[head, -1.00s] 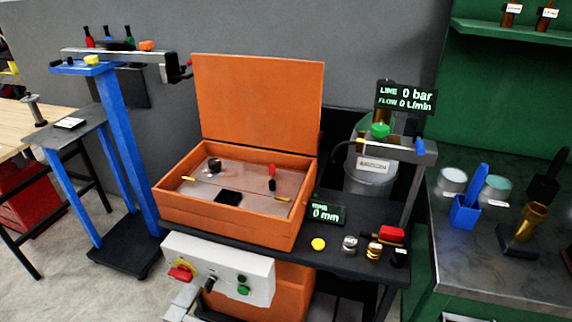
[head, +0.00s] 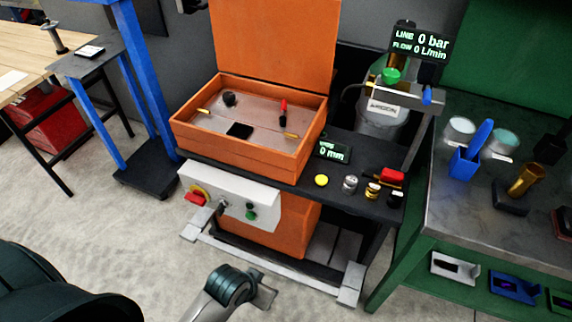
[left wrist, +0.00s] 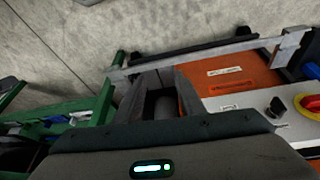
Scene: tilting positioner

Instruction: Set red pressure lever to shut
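A red-handled lever (head: 283,107) stands upright inside the open orange box, at its right side. A second red handle (head: 390,177) lies at the right of the black table. I cannot tell from labels which is the pressure lever. My left gripper (left wrist: 163,92) shows in the left wrist view, its two dark fingers apart with nothing between them, in front of the stand's orange lower cabinet (left wrist: 238,80). In the head view an arm part of mine shows low in front of the stand; its fingertips are not clear. My right gripper is not in view.
A white control panel (head: 232,197) with a red-and-yellow knob (head: 197,195) fronts the stand. A display (head: 421,43) reads 0 bar above a grey argon canister (head: 383,112). A green bench (head: 490,225) stands right, a blue stand (head: 150,95) left. Floor in front is clear.

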